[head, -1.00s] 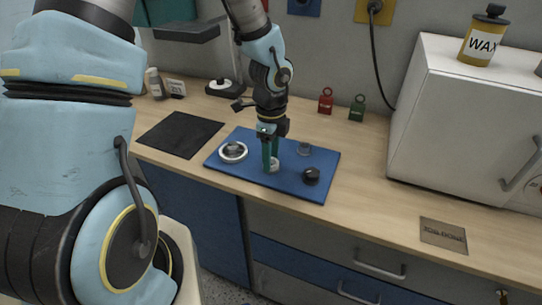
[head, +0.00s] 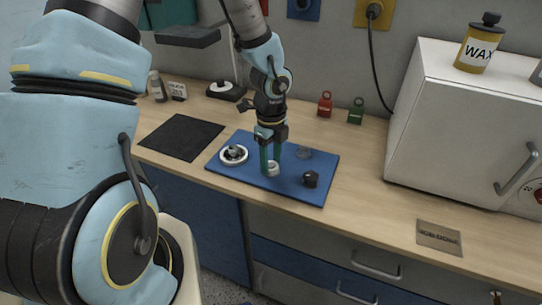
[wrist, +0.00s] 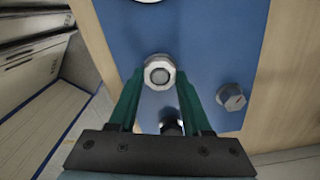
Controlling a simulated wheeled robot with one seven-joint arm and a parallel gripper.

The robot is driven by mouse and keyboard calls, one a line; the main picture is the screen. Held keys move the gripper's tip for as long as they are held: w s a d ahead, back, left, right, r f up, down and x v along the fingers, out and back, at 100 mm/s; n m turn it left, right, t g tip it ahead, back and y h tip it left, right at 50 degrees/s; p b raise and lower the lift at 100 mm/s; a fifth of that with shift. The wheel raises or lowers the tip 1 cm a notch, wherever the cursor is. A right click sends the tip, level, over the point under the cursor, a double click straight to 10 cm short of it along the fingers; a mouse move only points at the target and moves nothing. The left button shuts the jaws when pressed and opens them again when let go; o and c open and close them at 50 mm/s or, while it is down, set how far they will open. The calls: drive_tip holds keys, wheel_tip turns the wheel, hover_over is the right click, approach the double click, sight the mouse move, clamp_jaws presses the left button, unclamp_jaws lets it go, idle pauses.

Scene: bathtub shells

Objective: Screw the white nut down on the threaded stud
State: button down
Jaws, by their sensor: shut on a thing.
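The white nut (head: 272,169) is near the front middle of the blue board (head: 255,187), low between my gripper's two green fingers. In the wrist view the nut (wrist: 151,66) is a pale faceted ring around a grey round centre, which looks like the end of the threaded stud (wrist: 159,76). My gripper (wrist: 160,73) is shut on the nut, with one finger on either side. The gripper also shows in the head view (head: 270,170), upright over the board. How far down the stud the nut sits cannot be told.
On the board are a round white-and-dark ring piece (head: 233,154), a grey cap (head: 304,153) and a dark knob (head: 310,180). A black mat (head: 182,139) lies to the left. A white cabinet (head: 440,130) stands at right. The bench between board and cabinet is clear.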

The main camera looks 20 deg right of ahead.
drive_tip(key=shift+r+m+p, duration=0.1)
drive_tip(key=shift+m+p, duration=0.3)
drive_tip(key=shift+m, duration=1.3)
drive_tip(key=m, duration=0.3)
drive_tip(key=shift+m, duration=0.3)
drive_tip(key=c, duration=0.8)
unclamp_jaws()
drive_tip(key=shift+m, duration=0.5)
drive_tip(key=o, duration=0.5)
drive_tip(key=shift+o, duration=0.2)
